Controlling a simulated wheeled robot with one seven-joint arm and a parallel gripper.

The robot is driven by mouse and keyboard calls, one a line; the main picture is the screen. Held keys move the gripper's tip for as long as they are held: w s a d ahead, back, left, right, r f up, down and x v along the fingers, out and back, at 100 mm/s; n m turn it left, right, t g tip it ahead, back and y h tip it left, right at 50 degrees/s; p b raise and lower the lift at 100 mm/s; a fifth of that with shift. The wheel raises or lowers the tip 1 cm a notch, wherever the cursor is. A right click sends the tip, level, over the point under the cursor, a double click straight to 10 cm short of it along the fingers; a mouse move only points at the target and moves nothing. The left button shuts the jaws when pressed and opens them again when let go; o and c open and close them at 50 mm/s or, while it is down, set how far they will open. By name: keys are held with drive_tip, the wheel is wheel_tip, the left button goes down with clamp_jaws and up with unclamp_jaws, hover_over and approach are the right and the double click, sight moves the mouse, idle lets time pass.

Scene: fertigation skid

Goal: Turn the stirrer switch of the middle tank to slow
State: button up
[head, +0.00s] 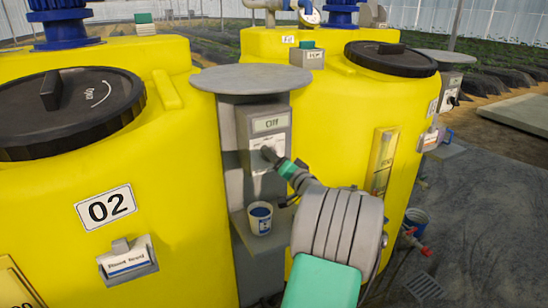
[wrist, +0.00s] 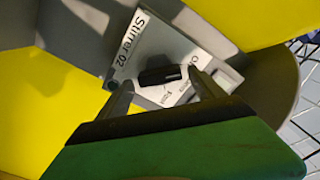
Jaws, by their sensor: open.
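The stirrer switch box (head: 262,140) is on a grey post between two yellow tanks. Its small display seems to read OFF. In the wrist view its white plate (wrist: 135,52) reads "Stirrer 02", with smaller position words partly hidden or too small to read. The black switch knob (wrist: 160,75) lies roughly crosswise in the picture between my fingertips. My gripper (head: 268,153) is open at the box front, one finger on each side of the knob; I cannot tell whether they touch it. It also shows in the wrist view (wrist: 161,82). The tank marked 02 (head: 190,220) is at left.
A round grey cover (head: 252,78) overhangs the box from above. A cup (head: 260,218) stands on a small shelf (head: 245,238) below my gripper. Another yellow tank (head: 330,110) is close at right. A label holder (head: 128,260) sticks out of tank 02.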

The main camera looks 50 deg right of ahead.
drive_tip(key=shift+w+d, duration=0.1)
drive_tip(key=shift+w, duration=0.35)
drive_tip(key=c, duration=1.4)
